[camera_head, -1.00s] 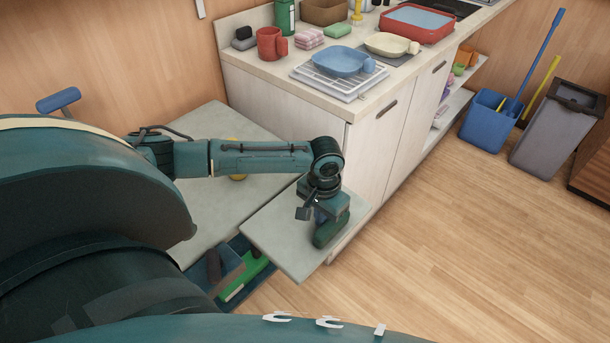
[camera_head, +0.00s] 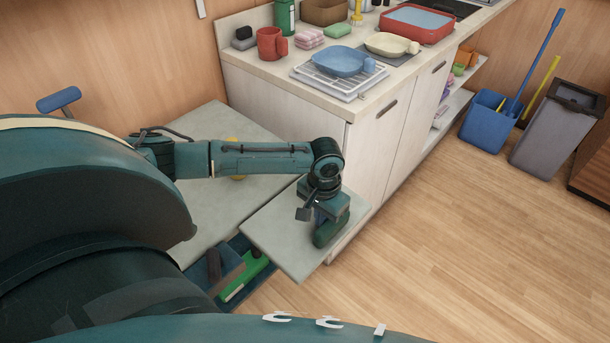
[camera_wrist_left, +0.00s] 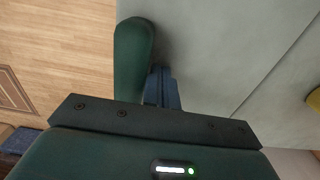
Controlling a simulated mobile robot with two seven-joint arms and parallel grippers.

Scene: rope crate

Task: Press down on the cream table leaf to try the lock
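The cream table leaf (camera_head: 280,238) is a pale, flat panel that looks level, beside the pale main table top (camera_head: 212,120). In the left wrist view the leaf (camera_wrist_left: 225,45) fills the upper middle, with a thin seam along the table top. My left gripper (camera_head: 328,232) points down over the leaf's right part, near its outer edge. Its green finger (camera_wrist_left: 133,60) is at or just above the leaf; contact is not clear. A blue part shows beside that finger, and I cannot tell whether the gripper is shut. My right gripper is not in view.
A yellow object (camera_head: 236,176) is on the table top, partly behind my arm. A cabinet (camera_head: 375,150) stands close beside the leaf. A blue bin with a green item (camera_head: 243,280) sits below the leaf's left edge. The wooden floor (camera_head: 470,250) at right is clear.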

